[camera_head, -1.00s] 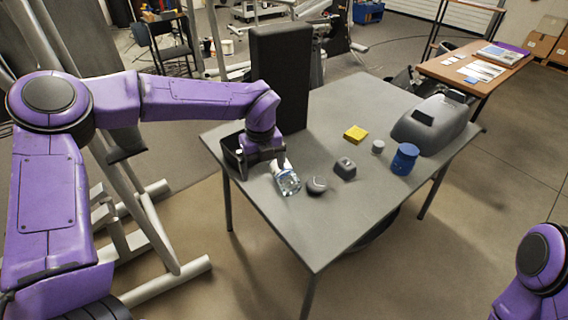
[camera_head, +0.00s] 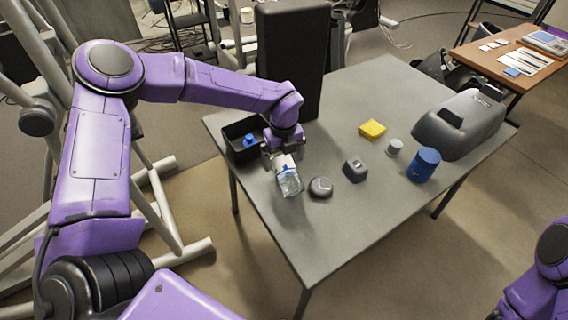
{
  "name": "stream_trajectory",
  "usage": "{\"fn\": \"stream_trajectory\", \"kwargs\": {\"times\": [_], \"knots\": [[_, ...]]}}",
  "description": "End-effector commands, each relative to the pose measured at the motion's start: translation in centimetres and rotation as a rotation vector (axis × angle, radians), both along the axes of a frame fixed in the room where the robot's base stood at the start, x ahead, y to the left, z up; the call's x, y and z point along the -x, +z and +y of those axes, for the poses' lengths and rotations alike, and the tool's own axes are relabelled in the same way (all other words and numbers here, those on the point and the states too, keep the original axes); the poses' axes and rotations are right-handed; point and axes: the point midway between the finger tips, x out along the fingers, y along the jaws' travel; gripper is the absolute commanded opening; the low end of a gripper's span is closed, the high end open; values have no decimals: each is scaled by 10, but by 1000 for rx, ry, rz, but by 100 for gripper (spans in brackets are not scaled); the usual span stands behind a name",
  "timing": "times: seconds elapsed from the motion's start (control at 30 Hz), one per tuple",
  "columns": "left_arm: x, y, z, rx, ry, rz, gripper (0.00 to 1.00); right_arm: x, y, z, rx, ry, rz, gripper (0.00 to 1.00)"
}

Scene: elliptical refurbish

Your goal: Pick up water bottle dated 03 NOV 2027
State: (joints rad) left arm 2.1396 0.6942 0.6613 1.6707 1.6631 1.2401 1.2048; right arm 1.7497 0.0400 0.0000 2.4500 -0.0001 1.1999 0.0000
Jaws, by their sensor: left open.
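A clear water bottle with a pale label (camera_head: 289,181) is on the grey table near its left front edge. Its date is too small to read. My left gripper (camera_head: 282,156) is open at the bottle's far end, with its fingers close around or just above it. I cannot tell whether they touch the bottle. The gripper hides that end of the bottle. Part of my right arm shows at the lower right, but its gripper is out of view.
A black open bin (camera_head: 232,131) holding a blue item (camera_head: 249,141) is left of my gripper, beside a tall black panel (camera_head: 292,60). A round dark object (camera_head: 320,187), dark block (camera_head: 355,169), yellow block (camera_head: 372,129), grey cylinder (camera_head: 395,147) and blue can (camera_head: 424,164) stand rightward.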

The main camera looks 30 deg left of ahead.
Motion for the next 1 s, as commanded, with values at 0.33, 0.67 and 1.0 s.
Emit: {"fn": "stream_trajectory", "kwargs": {"times": [0.33, 0.67, 1.0], "knots": [[1, -34, 0, -1, -1, -1, 97, 0, 8, 0, 0, 0, 0, 100], [1, -34, 0, 0, -1, 0, 18, 0, 8, 0, 0, 0, 0, 100], [0, -27, -1, 0, -1, -2, 18, 0, 7, 0, 0, 0, 0, 100]]}}
